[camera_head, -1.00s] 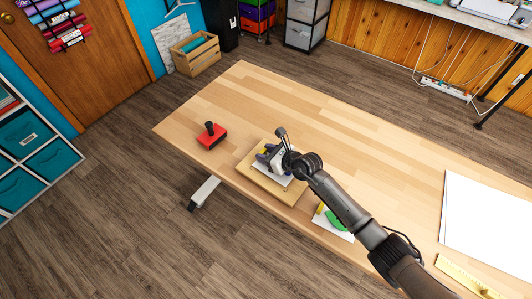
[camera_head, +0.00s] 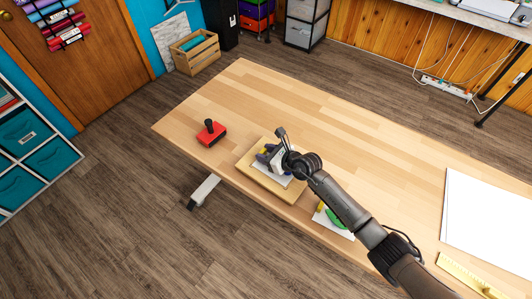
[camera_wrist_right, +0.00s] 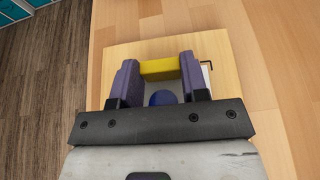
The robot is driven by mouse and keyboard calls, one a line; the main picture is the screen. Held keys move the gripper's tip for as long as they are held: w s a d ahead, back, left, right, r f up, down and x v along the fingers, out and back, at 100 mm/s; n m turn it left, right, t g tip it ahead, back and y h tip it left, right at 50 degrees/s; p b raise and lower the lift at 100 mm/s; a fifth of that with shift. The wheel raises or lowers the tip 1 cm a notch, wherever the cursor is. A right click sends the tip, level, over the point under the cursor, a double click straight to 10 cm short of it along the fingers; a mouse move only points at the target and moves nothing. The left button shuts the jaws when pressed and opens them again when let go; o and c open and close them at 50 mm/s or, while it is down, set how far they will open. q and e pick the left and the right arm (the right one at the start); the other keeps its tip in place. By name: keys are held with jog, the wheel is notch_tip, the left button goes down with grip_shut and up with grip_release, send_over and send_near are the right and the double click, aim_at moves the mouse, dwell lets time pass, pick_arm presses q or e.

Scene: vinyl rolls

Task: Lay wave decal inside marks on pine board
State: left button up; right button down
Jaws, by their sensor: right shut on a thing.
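The pine board (camera_head: 268,186) lies on the table near its front edge; it also shows in the right wrist view (camera_wrist_right: 125,51). My right gripper (camera_wrist_right: 158,76) is over the board, its purple fingers shut on a yellow grip piece of the wave decal (camera_wrist_right: 158,68). A blue rounded part shows below the yellow piece, with a white sheet under it. The decal seems to lie on or just above the board; I cannot tell which. One black corner mark (camera_wrist_right: 208,64) shows right of the fingers; the other marks are hidden. My left gripper is not in view.
A red block with a black knob (camera_head: 211,132) stands left of the board. A green decal on white backing (camera_head: 332,222) lies to the right, partly behind my arm. A large white sheet (camera_head: 490,220) and yellow ruler (camera_head: 465,275) are farther right. The table's back is clear.

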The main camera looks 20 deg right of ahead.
jog(key=shift+f, duration=0.15)
jog(key=c, duration=0.9)
grip_release()
jog(key=o, duration=0.9)
